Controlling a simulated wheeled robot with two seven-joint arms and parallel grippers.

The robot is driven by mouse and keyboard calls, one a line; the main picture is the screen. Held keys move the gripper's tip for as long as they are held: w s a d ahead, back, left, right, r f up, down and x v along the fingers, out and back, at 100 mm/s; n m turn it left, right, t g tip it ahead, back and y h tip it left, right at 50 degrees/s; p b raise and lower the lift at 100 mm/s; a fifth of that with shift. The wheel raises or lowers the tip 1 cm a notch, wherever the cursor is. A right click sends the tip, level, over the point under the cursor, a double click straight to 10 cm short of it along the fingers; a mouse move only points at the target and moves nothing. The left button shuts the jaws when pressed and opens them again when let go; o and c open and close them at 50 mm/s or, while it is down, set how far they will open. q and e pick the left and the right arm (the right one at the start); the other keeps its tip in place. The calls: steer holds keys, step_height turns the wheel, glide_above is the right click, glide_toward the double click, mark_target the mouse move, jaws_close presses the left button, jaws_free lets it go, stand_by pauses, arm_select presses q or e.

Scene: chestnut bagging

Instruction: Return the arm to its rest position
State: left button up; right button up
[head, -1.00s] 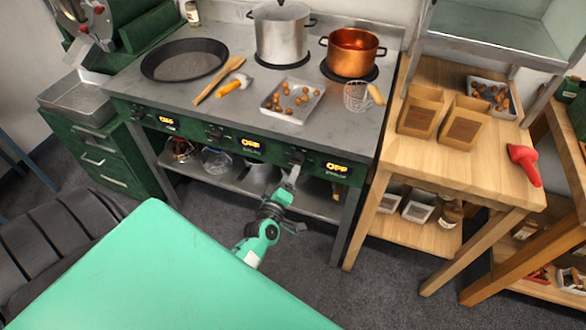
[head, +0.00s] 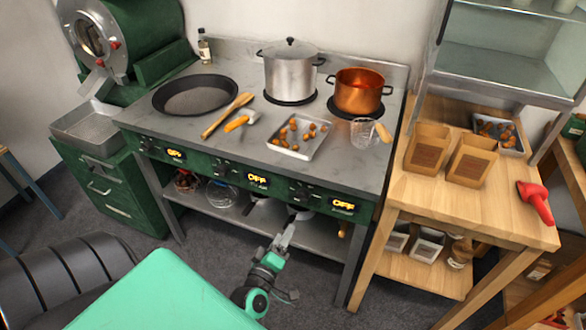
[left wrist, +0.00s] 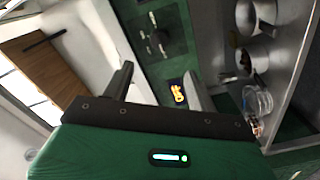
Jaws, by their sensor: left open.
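My left gripper (head: 292,219) is in front of the stove (head: 345,165), just below its green front panel in the head view. My left arm reaches up to it from the bottom of the picture. In the left wrist view the two dark fingers of the left gripper (left wrist: 160,85) stand apart with nothing between them. A lit display on a green panel (left wrist: 178,92) shows beyond them. My right gripper is in neither view.
On the stove are a dark pan (head: 195,95), a steel pot (head: 290,72), a copper pot (head: 357,92) and a tray of chestnuts (head: 297,137). A wooden table (head: 440,210) with paper bags (head: 428,150) stands to the right. The floor before the stove is partly clear.

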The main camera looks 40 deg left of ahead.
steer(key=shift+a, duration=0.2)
arm_select(q)
steer(key=s+d+f+m+g+h+p, duration=0.1)
steer(key=s+d+f+m+g+h, duration=0.2)
steer(key=f, duration=0.7)
steer(key=s+d+f+m+g+p, duration=0.1)
steer(key=s+d+f+m+g, duration=0.3)
steer(key=f, duration=0.6)
steer(key=s+d+f+m+g+h+p, duration=0.1)
steer(key=s+d+f+m+h+p, duration=0.3)
steer(key=f, duration=0.7)
steer(key=s+a+f+m+g+y, duration=0.1)
steer(key=s+f, duration=0.3)
steer(key=s, duration=0.4)
steer(key=s+a+f+m+g, duration=0.2)
steer(key=s+f+m+g, duration=0.1)
steer(key=s, duration=0.6)
steer(key=s+a+f+m+g+y, duration=0.1)
steer(key=s+f+g, duration=0.3)
steer(key=s, duration=0.5)
steer(key=shift+a+f+m+y, duration=0.3)
steer(key=shift+f+m, duration=0.3)
steer(key=shift+f, duration=0.25)
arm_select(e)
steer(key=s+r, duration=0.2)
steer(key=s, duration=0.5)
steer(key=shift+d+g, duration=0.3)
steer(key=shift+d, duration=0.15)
arm_select(q)
steer(key=shift+s, duration=0.1)
